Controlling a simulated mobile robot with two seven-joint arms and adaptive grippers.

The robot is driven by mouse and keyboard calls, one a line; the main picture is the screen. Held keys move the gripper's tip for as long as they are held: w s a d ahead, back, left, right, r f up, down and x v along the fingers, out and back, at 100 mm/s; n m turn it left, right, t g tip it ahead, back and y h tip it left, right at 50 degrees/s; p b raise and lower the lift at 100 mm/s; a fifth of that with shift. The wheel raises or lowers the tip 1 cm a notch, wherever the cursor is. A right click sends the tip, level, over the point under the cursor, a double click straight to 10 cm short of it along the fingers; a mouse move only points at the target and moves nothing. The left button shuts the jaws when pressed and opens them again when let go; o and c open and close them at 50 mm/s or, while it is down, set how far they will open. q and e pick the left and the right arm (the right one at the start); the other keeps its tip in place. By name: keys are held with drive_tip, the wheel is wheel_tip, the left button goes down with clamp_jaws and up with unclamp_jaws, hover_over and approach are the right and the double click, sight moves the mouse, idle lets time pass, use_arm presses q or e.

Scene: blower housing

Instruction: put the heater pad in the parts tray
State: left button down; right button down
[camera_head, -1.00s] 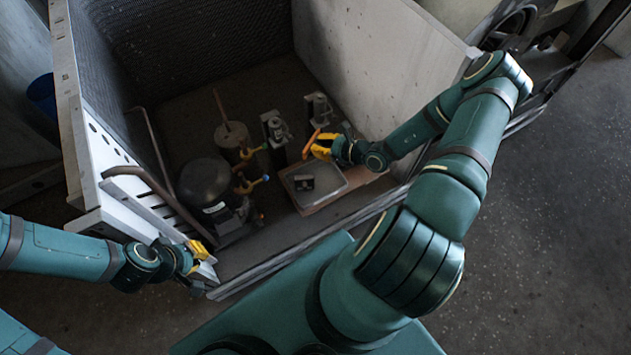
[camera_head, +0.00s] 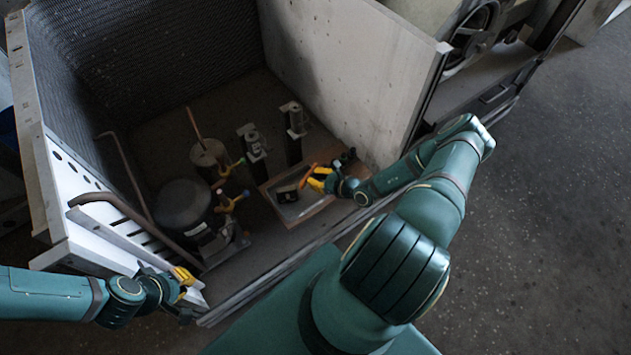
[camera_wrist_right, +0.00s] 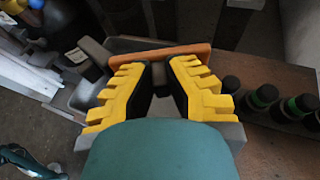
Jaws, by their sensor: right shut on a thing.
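The heater pad is a thin orange strip (camera_head: 307,173), and it also shows in the right wrist view (camera_wrist_right: 150,54). My right gripper (camera_head: 314,177) is shut on it, with the pad crosswise at the yellow fingertips (camera_wrist_right: 159,72). The parts tray is a shallow grey tray (camera_head: 298,213) on a brown board. The pad is held near the tray's far right side; its exact height above it is unclear. A dark block (camera_head: 287,194) lies in the tray. My left gripper (camera_head: 184,279) is by the housing's front left edge, its finger gap unclear.
Several black cylinders with green bands (camera_wrist_right: 265,98) stand on the board beside the tray. A black compressor (camera_head: 184,206) with pipes stands left of the tray. Two upright black posts with metal tops (camera_head: 253,146) stand behind it. A grey wall (camera_head: 345,75) bounds the right side.

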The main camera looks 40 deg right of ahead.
drive_tip(key=shift+f, duration=0.6)
drive_tip(key=shift+f, duration=0.1)
drive_tip(key=shift+f+b, duration=0.3)
drive_tip(key=shift+f, duration=0.05)
drive_tip(key=shift+f, duration=0.15)
drive_tip(key=c, duration=1.1)
unclamp_jaws()
